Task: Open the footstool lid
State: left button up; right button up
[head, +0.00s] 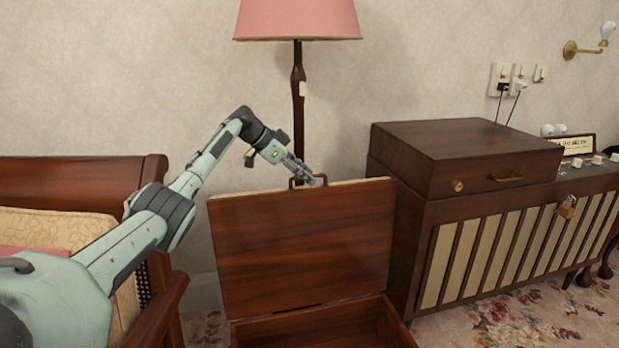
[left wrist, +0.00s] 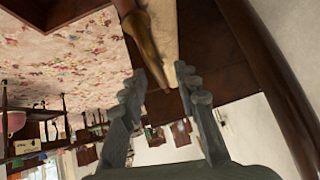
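The footstool's wooden lid (head: 305,250) stands raised, close to upright, at the back of the open footstool box (head: 262,332) in the head view. A small handle (head: 292,183) sits on the lid's top edge. My left gripper (head: 316,181) is at that top edge, right beside the handle. In the left wrist view the fingers (left wrist: 162,74) are apart, with the pale lid edge (left wrist: 164,32) and the brass-coloured handle (left wrist: 141,32) just beyond their tips. I see nothing clamped between them. The right gripper is not in view.
A wooden sofa (head: 85,172) stands to the left of the footstool. A slatted cabinet (head: 420,270) with a wooden box (head: 450,150) on top stands close on the right. A lamp with a pink shade (head: 297,20) rises behind the lid.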

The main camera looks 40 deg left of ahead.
pick_arm(q)
jog(key=v, duration=1)
jog(key=shift+s, duration=0.1)
